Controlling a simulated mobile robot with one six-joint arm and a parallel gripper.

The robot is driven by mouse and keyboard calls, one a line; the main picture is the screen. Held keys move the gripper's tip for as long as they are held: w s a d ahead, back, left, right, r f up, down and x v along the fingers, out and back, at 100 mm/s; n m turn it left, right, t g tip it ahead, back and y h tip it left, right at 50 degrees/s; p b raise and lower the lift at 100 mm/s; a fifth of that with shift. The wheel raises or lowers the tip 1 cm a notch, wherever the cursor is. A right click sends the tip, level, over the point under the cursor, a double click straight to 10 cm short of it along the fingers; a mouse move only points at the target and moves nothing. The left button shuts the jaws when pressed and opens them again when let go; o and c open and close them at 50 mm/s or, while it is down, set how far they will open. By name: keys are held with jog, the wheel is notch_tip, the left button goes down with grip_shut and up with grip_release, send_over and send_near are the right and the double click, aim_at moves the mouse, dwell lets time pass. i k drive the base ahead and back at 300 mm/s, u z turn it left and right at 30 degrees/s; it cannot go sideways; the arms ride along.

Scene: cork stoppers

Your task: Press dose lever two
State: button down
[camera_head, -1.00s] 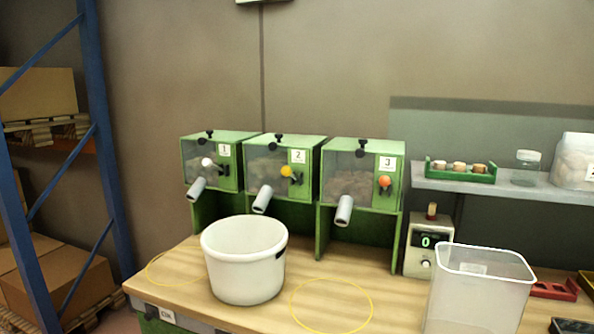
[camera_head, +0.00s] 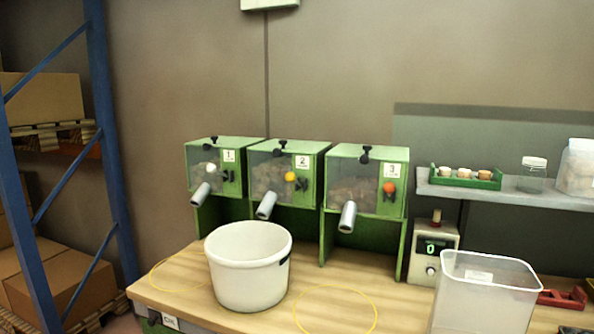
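Three green dispensers with clear fronts stand in a row at the back of the wooden table. Dispenser two (camera_head: 270,172) is the middle one, with a white "2" label (camera_head: 302,161). Its lever has a yellow knob (camera_head: 290,177), and its grey spout (camera_head: 266,206) slants down at the front. Dispenser one (camera_head: 212,166) has a white knob (camera_head: 210,168); dispenser three (camera_head: 350,190) has an orange knob (camera_head: 389,187). A white bucket (camera_head: 248,275) stands on the table in front of dispensers one and two. My gripper is not in view.
A clear plastic bin (camera_head: 484,300) stands at the right front. A counter box (camera_head: 433,252) shows 0. A shelf (camera_head: 500,192) above holds a green tray of corks (camera_head: 466,178) and jars. Yellow rings (camera_head: 336,289) mark the table. A blue rack (camera_head: 108,130) stands left.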

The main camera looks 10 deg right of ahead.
aim_at(290, 177)
jog(key=u, duration=0.6)
jog(key=k, duration=1.35)
jog(key=z, duration=0.4)
jog(key=i, duration=1)
jog(key=z, duration=0.05)
